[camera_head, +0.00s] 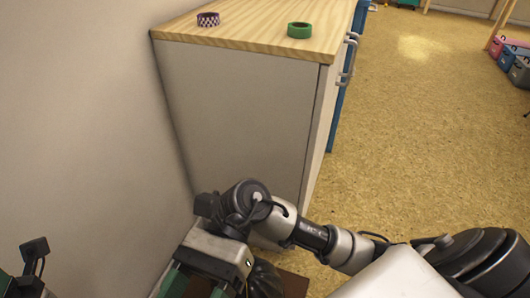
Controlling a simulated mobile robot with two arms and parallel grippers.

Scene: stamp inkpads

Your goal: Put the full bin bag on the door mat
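A black, ridged, shiny thing (265,279), which looks like part of the full bin bag, shows at the bottom edge beside my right gripper. A dark brown flat patch (294,286), likely the door mat, shows just to its right. Whether the bag rests on it is hidden. My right gripper (196,287) points down at the bottom edge, with its green fingers seemingly apart. Its fingertips are cut off, so its hold on the bag cannot be told. Only a part of my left gripper (22,286) shows in the bottom left corner.
A white cabinet (240,120) with a wooden top stands ahead against the wall (75,120). A checkered tape roll (208,19) and a green tape roll (299,30) lie on it. Speckled yellow floor (430,150) is clear to the right. Coloured bins (519,70) stand far right.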

